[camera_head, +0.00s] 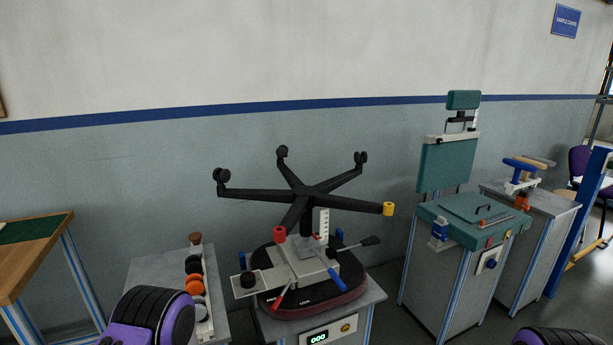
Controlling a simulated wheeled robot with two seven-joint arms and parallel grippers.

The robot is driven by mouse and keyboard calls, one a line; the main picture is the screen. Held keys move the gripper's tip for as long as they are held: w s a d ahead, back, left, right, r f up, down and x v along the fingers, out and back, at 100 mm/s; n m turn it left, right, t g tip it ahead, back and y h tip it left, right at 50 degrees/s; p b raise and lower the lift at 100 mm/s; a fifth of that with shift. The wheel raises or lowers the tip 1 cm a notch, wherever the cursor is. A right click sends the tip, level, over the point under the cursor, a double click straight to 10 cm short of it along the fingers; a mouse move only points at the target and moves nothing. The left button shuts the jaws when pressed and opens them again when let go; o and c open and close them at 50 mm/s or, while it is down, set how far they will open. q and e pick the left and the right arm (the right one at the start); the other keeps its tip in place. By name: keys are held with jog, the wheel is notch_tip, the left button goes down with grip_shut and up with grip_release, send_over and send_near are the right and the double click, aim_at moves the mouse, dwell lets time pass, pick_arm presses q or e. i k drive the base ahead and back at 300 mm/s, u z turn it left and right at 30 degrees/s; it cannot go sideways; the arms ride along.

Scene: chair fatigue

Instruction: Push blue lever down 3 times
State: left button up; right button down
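The blue lever (336,279) slants down to the right from the front of a grey-white block (301,262). The block is on a dark, red-rimmed round base (345,299). A red lever (278,299) slants down to the left beside it, and a dark lever (370,241) sticks out at the right. An upturned black five-arm chair base (305,194) stands above the block. Neither gripper shows; only purple and black parts of my arms show at the bottom left and bottom right, well apart from the blue lever.
The round base stands on a grey cabinet with a display (318,338) that appears to read 000. At left are a bench with caster wheels (196,285) and a wooden table (35,258). At right is a teal seat fixture (470,218). The wall is behind.

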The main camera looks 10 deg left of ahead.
aim_at(305, 247)
jog(key=z, duration=0.5)
jog(key=i, duration=0.85)
jog(key=u, duration=0.05)
